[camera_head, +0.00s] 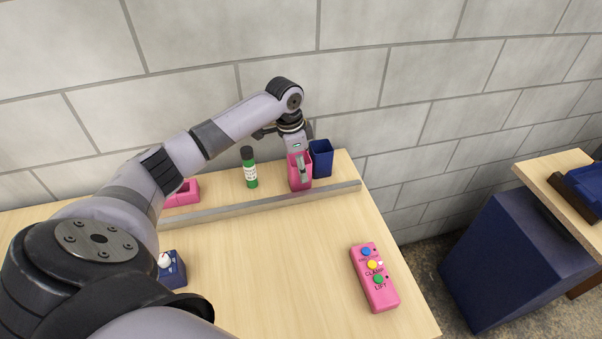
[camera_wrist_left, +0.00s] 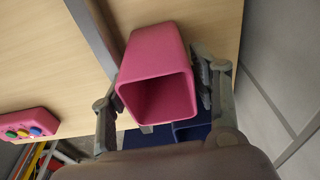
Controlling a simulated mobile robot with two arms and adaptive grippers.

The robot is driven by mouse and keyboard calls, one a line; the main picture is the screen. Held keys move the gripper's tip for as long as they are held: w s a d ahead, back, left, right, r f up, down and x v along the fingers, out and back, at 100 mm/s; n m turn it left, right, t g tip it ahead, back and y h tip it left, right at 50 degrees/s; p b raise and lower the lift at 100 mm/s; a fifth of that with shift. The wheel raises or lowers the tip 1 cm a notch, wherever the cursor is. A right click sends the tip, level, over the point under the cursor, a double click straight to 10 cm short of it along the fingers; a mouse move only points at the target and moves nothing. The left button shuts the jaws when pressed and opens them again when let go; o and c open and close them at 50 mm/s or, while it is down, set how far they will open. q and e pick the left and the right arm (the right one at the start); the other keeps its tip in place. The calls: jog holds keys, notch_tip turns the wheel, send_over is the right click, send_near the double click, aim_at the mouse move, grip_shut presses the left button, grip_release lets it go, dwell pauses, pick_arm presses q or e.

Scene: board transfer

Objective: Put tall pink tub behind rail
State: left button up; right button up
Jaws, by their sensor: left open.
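The tall pink tub (camera_head: 295,182) stands upright on the table on the wall side of the metal rail (camera_head: 255,206), close to the rail's right end. In the left wrist view the tub (camera_wrist_left: 152,52) shows its open, empty mouth, with the rail (camera_wrist_left: 92,38) beside it. My left gripper (camera_head: 301,168) is over the tub, pointing down. In the wrist view its fingers (camera_wrist_left: 160,75) are spread on either side of the tub; contact cannot be told. My right gripper is not in view.
A dark blue tub (camera_head: 321,160) stands close right of the pink tub. A green bottle (camera_head: 249,170) and a low pink container (camera_head: 184,195) are farther left behind the rail. In front are a pink button box (camera_head: 375,277) and a blue box (camera_head: 173,270). The table's middle is clear.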

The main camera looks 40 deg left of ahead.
pick_arm(q)
notch_tip(320, 180, up, 8)
jog(key=s+b, duration=0.1)
jog(key=shift+a+r, duration=0.25)
jog(key=shift+a, duration=0.2)
